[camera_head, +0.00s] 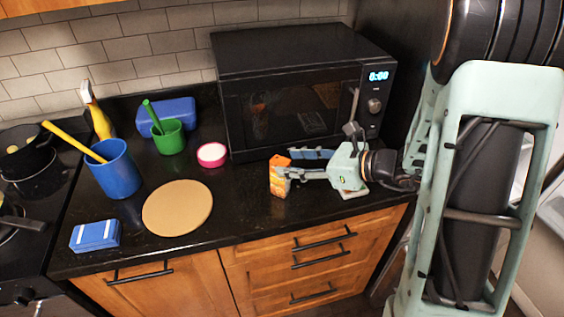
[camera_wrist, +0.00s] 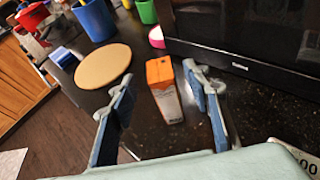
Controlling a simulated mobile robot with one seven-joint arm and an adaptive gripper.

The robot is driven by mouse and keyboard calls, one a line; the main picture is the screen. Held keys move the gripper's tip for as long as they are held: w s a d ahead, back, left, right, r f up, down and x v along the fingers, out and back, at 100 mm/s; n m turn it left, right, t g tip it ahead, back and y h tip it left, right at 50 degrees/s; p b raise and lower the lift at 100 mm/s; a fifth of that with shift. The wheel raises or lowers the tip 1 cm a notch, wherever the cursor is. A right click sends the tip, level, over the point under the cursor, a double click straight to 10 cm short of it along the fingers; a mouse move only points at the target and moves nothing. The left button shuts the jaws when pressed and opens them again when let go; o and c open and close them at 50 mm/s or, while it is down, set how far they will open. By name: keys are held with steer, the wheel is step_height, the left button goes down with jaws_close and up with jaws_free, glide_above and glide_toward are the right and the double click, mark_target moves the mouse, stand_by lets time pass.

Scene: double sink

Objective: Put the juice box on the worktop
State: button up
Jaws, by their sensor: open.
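The juice box (camera_head: 278,177) is a small carton with an orange top and a patterned side. It stands on the black worktop (camera_head: 240,205), in front of the microwave. In the wrist view the juice box (camera_wrist: 163,90) shows between the two blue-padded fingers, with dark worktop visible on both sides of it. My gripper (camera_head: 290,164) reaches in from the right, low over the worktop, with its jaws open around or close beside the box. In the wrist view my gripper (camera_wrist: 159,74) has its fingers wide apart, with no clear contact on the box.
The black microwave (camera_head: 300,90) stands close behind. A round tan board (camera_head: 178,208), pink-rimmed bowl (camera_head: 212,155), green cup (camera_head: 169,138), blue cup (camera_head: 115,172) and blue-white box (camera_head: 95,236) lie to the left. The worktop between board and juice box is clear.

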steer(key=v, duration=0.8)
